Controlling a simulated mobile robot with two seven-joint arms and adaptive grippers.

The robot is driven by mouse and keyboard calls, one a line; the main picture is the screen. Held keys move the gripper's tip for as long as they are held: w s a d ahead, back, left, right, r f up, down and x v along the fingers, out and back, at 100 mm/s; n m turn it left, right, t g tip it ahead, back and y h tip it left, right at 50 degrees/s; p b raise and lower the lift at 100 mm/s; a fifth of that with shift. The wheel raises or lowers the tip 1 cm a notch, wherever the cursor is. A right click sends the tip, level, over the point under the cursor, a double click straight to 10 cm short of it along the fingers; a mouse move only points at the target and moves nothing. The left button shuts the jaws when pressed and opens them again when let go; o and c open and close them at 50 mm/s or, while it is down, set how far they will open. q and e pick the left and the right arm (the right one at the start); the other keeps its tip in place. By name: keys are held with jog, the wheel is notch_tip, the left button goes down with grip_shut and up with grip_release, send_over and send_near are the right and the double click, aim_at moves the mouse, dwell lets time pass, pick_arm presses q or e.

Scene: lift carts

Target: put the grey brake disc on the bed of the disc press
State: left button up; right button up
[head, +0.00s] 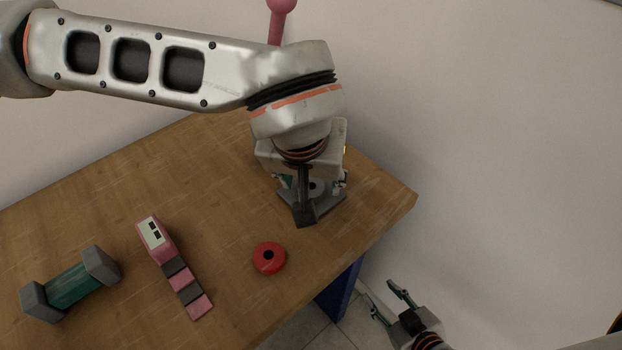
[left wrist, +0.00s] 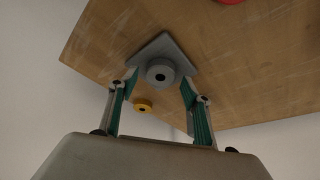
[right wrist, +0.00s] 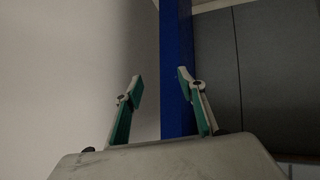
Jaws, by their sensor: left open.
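The grey brake disc (left wrist: 160,72), with a dark centre hole, lies on a grey plate (left wrist: 158,47) in the left wrist view. The plate looks like the base of the disc press, but most of what stands there is hidden behind my left arm in the head view, where part of the plate shows (head: 335,203). My left gripper (head: 314,184) is open above the plate. In the left wrist view its fingers (left wrist: 158,82) stand apart on either side of the disc, with no visible contact. My right gripper (head: 379,295) is open and empty, off the table's right side.
A red disc (head: 269,257) lies in front of the plate, and a yellow disc (left wrist: 143,105) lies beyond it. A pink and grey block piece (head: 172,262) and a teal piece with grey ends (head: 72,286) lie left. A pink knob (head: 282,5) rises behind my arm. A blue leg (right wrist: 176,70) supports the table.

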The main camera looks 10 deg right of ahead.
pick_arm(q)
jog(key=p+v, duration=0.1)
jog(key=v, duration=1)
jog(key=shift+r, duration=0.2)
jog(key=shift+s+a, duration=0.1)
jog(key=shift+s, duration=0.05)
